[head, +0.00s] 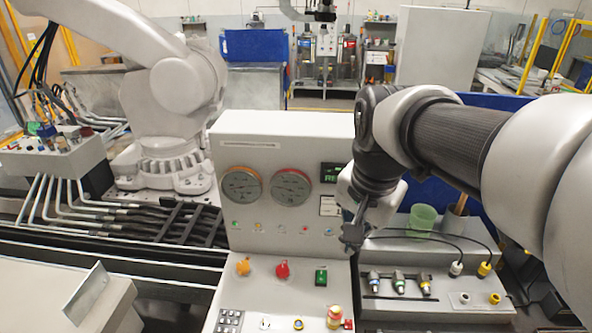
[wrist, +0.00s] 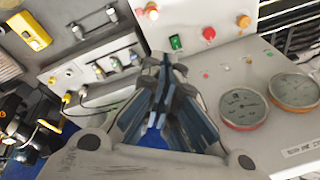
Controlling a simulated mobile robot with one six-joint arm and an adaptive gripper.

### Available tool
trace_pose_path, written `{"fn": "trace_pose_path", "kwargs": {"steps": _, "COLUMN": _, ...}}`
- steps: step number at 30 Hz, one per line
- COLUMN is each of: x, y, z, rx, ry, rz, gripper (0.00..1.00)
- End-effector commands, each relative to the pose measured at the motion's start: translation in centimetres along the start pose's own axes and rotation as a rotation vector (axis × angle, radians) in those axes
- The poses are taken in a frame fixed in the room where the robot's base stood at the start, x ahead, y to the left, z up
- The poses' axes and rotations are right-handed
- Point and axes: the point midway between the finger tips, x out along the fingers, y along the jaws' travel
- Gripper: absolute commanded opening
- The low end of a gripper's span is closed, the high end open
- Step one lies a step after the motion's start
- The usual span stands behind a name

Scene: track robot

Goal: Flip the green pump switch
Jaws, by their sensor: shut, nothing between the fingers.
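The green switch (head: 321,277) sits on the sloped lower panel of the grey control console (head: 283,130), right of a red knob (head: 283,270) and an orange knob (head: 243,266). It also shows in the wrist view (wrist: 176,42), just beyond my fingertips. My gripper (head: 351,238) is in front of the console's right edge, above and to the right of the switch, apart from it. In the wrist view my gripper (wrist: 165,64) has its fingers together with nothing between them. I cannot tell the switch's position.
Two round gauges (head: 290,187) are on the upright panel. A red and yellow button (head: 334,317) stands below the switch. To the right is a connector box (head: 437,310) with cables, and a green cup (head: 422,220) behind it.

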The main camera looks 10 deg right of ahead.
Motion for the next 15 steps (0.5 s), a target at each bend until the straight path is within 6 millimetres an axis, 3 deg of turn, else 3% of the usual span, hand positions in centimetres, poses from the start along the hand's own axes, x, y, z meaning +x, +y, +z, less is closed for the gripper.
{"fn": "trace_pose_path", "kwargs": {"steps": 8, "x": 2.5, "y": -5.0, "z": -5.6, "rx": 0.355, "ry": -0.051, "rz": 0.071, "gripper": 0.0}}
{"fn": "trace_pose_path", "kwargs": {"steps": 15, "x": 6.5, "y": -8.3, "z": -9.5, "rx": 0.659, "ry": -0.073, "rz": 0.143, "gripper": 0.0}}
